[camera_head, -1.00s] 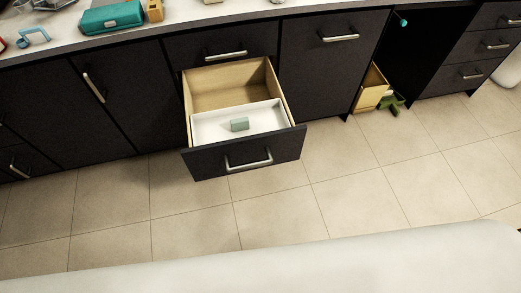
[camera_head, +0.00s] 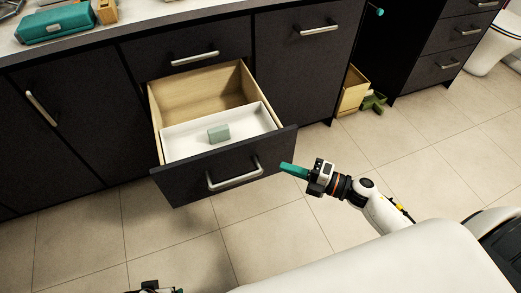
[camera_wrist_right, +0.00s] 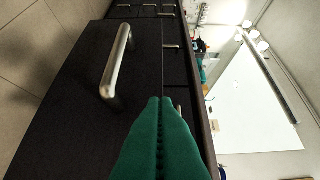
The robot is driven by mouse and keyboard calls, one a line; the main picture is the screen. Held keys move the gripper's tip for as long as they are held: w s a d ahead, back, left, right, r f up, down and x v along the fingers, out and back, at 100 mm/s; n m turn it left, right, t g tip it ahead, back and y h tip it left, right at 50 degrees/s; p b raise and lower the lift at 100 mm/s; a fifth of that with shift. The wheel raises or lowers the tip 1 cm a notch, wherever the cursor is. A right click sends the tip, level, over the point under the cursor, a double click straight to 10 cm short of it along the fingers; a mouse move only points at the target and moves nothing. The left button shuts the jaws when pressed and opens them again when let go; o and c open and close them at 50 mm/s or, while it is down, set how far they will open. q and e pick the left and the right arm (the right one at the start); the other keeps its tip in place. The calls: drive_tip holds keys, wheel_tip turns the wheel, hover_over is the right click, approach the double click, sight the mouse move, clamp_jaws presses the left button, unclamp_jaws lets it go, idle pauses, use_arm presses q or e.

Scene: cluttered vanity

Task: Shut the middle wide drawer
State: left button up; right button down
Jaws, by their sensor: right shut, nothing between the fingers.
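The middle wide drawer (camera_head: 185,184) stands pulled out of the dark cabinet, with wooden sides and a dark front. Its silver bar handle (camera_head: 234,178) also shows in the right wrist view (camera_wrist_right: 117,62). My right gripper (camera_head: 284,167) has green fingers pressed together. It points at the right part of the drawer front, to the right of the handle; I cannot tell whether it touches. In the right wrist view the shut fingers (camera_wrist_right: 163,135) overlap the dark front. A small part of my left gripper (camera_head: 155,288) shows at the bottom edge, and its fingers are unclear.
Inside the drawer a white tray (camera_head: 180,146) holds a small green block (camera_head: 218,133). A shut drawer (camera_head: 190,50) sits above. An open wooden box (camera_head: 353,90) and a green object (camera_head: 374,102) are on the floor at right. The tiled floor before the drawer is clear.

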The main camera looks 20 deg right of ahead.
sight(248, 145)
drive_tip(key=w+a, duration=0.1)
drive_tip(key=w, duration=0.1)
drive_tip(key=w+a, duration=0.2)
drive_tip(key=w, duration=0.1)
drive_tip(key=w+a, duration=0.2)
drive_tip(key=shift+w+f+b, duration=0.1)
drive_tip(key=shift+w+b, duration=0.2)
drive_tip(key=shift+w, duration=0.05)
use_arm(q)
drive_tip(key=shift+w+r, duration=0.1)
drive_tip(key=shift+r, duration=1.1)
use_arm(e)
drive_tip(key=shift+w, duration=0.5)
